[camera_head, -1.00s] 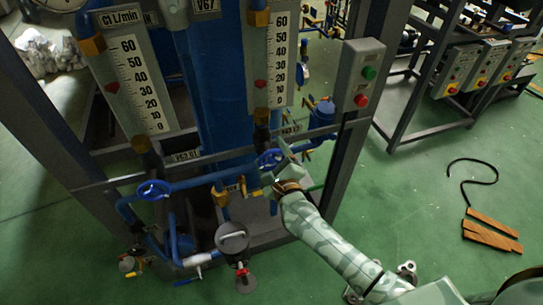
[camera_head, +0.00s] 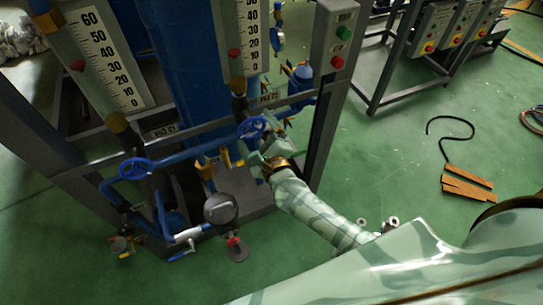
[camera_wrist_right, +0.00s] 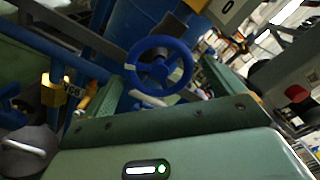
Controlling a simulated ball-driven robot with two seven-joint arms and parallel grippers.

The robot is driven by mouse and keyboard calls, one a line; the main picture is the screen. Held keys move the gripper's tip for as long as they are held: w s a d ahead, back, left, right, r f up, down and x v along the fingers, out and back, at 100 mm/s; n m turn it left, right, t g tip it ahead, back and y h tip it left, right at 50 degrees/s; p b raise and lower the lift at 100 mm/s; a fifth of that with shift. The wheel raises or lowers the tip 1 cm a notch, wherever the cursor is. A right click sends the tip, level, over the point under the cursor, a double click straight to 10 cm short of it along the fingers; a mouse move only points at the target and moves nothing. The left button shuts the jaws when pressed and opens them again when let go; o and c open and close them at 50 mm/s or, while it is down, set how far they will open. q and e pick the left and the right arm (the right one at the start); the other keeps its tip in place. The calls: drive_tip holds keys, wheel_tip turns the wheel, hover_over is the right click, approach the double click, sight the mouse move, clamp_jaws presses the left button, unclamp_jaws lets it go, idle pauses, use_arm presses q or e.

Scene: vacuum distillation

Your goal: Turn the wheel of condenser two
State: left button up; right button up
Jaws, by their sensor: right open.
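The wheel of condenser two is a blue handwheel (camera_head: 252,128) on the right end of a blue pipe, below the tag V62 C2 (camera_head: 264,98). My right gripper (camera_head: 262,150) is open, just below and slightly right of this wheel in the head view. In the right wrist view the wheel (camera_wrist_right: 160,66) is ahead of the gripper's green body, with its spokes and hub visible. I cannot tell whether the fingers touch its rim. A second blue wheel (camera_head: 135,168), near the tag V62 C1 (camera_head: 165,130), is further left. My left gripper is not in view.
Gauge boards (camera_head: 108,62) stand above the pipes. A grey post with a button box (camera_head: 341,45) rises right of the wheel. A dark round gauge (camera_head: 221,209) stands low in front.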

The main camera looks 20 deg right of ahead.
drive_tip(key=s, duration=1.3)
drive_tip(key=shift+d, duration=0.25)
drive_tip(key=s+f+n+g+y, duration=0.1)
drive_tip(key=s+f+n+g, duration=0.2)
drive_tip(key=f+n, duration=0.5)
drive_tip(key=s+d+f+n+g+y, duration=0.15)
drive_tip(key=s+f+n, duration=0.25)
drive_tip(key=f+n, duration=0.4)
drive_tip(key=s+f+n+g+y, duration=0.1)
drive_tip(key=s+f+n+g, duration=0.25)
drive_tip(key=f+n, duration=0.45)
drive_tip(key=s+d+f+n+g+h, duration=0.2)
drive_tip(key=s+f, duration=0.6)
drive_tip(key=s, duration=0.4)
drive_tip(key=s+d+f+n+g+h, duration=0.2)
drive_tip(key=s+d+f+n+g, duration=0.2)
drive_tip(key=s, duration=0.9)
wheel_tip(320, 180, down, 5)
drive_tip(key=d+g, duration=0.1)
drive_tip(key=g, duration=0.2)
drive_tip(key=shift+d, duration=0.3)
